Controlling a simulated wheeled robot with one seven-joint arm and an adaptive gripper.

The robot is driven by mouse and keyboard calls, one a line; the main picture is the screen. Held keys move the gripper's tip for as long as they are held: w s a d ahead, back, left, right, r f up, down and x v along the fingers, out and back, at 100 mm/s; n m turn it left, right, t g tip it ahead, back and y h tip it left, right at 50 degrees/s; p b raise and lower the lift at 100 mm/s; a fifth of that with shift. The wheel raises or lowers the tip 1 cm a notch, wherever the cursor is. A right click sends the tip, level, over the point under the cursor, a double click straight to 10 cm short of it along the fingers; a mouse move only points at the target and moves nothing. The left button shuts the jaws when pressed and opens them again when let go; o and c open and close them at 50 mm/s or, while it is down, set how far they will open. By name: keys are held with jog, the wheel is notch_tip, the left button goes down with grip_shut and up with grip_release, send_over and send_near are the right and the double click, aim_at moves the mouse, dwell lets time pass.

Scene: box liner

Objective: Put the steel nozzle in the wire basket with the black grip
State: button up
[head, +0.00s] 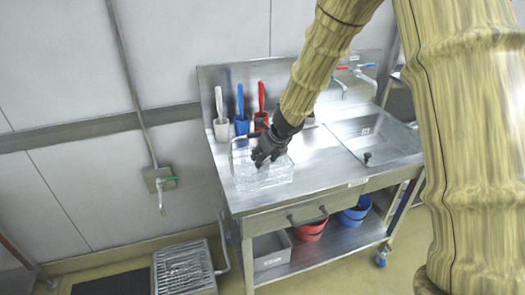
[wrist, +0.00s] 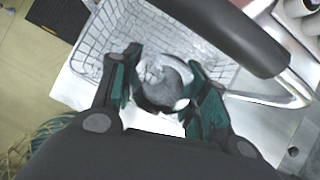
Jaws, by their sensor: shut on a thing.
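My gripper (head: 268,158) is over the wire basket (head: 262,181) at the left end of the steel worktop. In the wrist view, the teal-padded fingers of my gripper (wrist: 163,85) are shut on a round grey metal piece, which looks like the steel nozzle (wrist: 161,81). The basket (wrist: 99,43) shows behind and below it, with its wire mesh open at the top. A thick black grip (wrist: 225,33) on a wire handle crosses the upper right, close to the fingers. In the head view the nozzle is hidden by my gripper.
White, blue (head: 241,112) and red (head: 262,105) handled tools stand in holders behind the basket. A sink (head: 375,135) with taps is on the right. A floor grate (head: 184,268) lies left of the bench. The worktop between basket and sink is bare.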

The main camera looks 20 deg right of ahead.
jog(key=shift+r+p, duration=0.3)
jog(key=shift+p, duration=0.55)
jog(key=shift+w+f+g+p, duration=0.1)
jog(key=shift+w+g+p, duration=0.25)
jog(key=shift+p, duration=0.4)
jog(key=shift+a+g+p, duration=0.15)
jog(key=shift+g+p, duration=0.2)
jog(key=shift+p, duration=0.45)
jog(key=shift+f, duration=0.9)
jog(key=shift+f, duration=0.15)
jog(key=o, duration=1.1)
jog(key=shift+o, duration=0.2)
